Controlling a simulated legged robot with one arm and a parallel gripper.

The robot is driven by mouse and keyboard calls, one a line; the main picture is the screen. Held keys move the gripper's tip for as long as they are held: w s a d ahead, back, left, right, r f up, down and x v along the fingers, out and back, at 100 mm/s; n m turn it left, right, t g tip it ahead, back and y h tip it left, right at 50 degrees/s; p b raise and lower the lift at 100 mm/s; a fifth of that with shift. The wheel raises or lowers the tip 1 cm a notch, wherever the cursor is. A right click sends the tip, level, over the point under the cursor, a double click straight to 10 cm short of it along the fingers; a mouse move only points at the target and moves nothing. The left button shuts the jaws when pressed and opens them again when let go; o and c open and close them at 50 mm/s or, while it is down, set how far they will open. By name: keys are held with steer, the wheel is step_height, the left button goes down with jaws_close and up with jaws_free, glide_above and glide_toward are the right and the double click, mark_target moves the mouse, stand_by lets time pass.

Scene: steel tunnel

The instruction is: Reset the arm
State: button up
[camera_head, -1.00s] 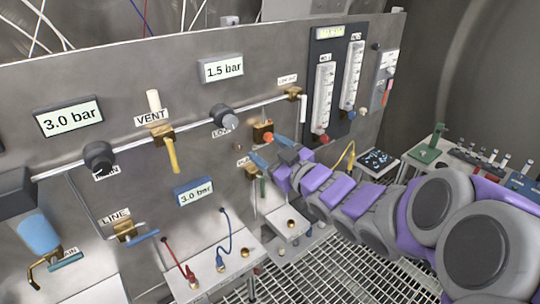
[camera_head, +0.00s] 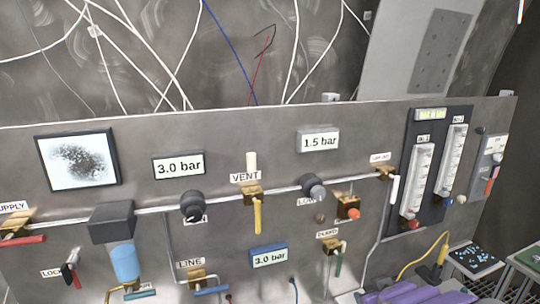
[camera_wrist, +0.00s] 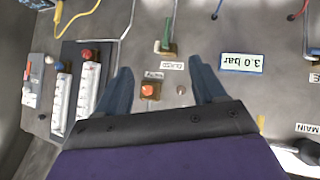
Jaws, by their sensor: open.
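My gripper (camera_wrist: 162,90) shows in the wrist view with its two dark blue fingers spread apart and nothing between them. It faces the steel panel, with the orange knob on its brass fitting (camera_wrist: 149,91) seen between the fingers, apart from them.
The panel (camera_head: 100,195) carries a VENT valve with a yellow handle (camera_head: 257,215), black knobs, pressure displays and two flowmeters (camera_head: 418,185). A yellow cable (camera_head: 425,257) hangs at the right. A tray with dark contents (camera_head: 475,257) stands at the lower right.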

steer(key=s+a+f+m+g, duration=0.1)
steer(key=s+a+f+g, duration=0.1)
steer(key=s, duration=0.7)
steer(key=s+a+f+m+g, duration=0.1)
steer(key=s+a+g, duration=0.3)
steer(key=s, duration=0.6)
steer(key=s+a+f+g+y, duration=0.1)
steer(key=s+a+f+g, duration=0.1)
steer(key=s+g, duration=0.3)
steer(key=s+a, duration=0.1)
steer(key=s, duration=0.3)
steer(key=shift+s+a+f+m+g+b, duration=0.3)
steer(key=shift+m+g+b, duration=0.1)
steer(key=shift+c, duration=0.3)
stand_by(1.2)
